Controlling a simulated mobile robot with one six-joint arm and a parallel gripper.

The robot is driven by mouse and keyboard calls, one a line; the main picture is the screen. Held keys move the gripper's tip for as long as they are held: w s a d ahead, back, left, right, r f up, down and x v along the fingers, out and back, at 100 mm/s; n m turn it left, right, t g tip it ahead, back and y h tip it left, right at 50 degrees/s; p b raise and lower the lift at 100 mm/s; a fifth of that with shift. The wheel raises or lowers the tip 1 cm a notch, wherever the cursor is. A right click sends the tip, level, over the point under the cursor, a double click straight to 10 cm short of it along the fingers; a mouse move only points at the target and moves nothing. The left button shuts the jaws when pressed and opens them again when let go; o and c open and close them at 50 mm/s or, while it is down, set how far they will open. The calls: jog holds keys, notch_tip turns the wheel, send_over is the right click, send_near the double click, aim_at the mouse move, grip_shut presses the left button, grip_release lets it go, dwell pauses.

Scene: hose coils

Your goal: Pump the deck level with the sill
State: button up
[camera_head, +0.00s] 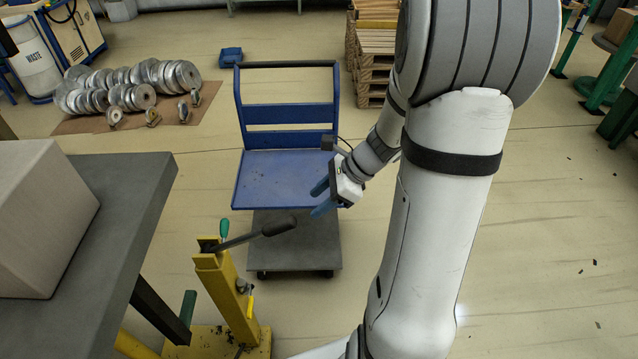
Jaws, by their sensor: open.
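A yellow pump post (226,290) stands at the lower left, with a long dark lever (245,238) sloping up to the right to a thick black grip (279,226). A green knob (224,228) shows beside the lever's pivot. A grey deck-like top (120,225) stands left of the post; its link to the pump cannot be made out. No part is clearly recognisable as the sill. My gripper (321,198) has blue fingers, open and empty, pointing left. In the picture it is just above and right of the black grip, apart from it.
A cardboard box (42,220) sits on the grey top. A blue trolley (287,178) with a grey lower plate (297,245) stands behind my gripper. Metal coils (130,85) lie at the back left, and wooden pallets (374,55) are stacked behind. Floor at right is mostly clear.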

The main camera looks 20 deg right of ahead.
aim_at(295, 220)
jog(key=shift+b+x, duration=3.15)
jog(key=shift+x, duration=1)
jog(key=shift+w+a+f, duration=0.1)
jog(key=shift+a+f, duration=0.1)
jog(key=shift+c, duration=0.2)
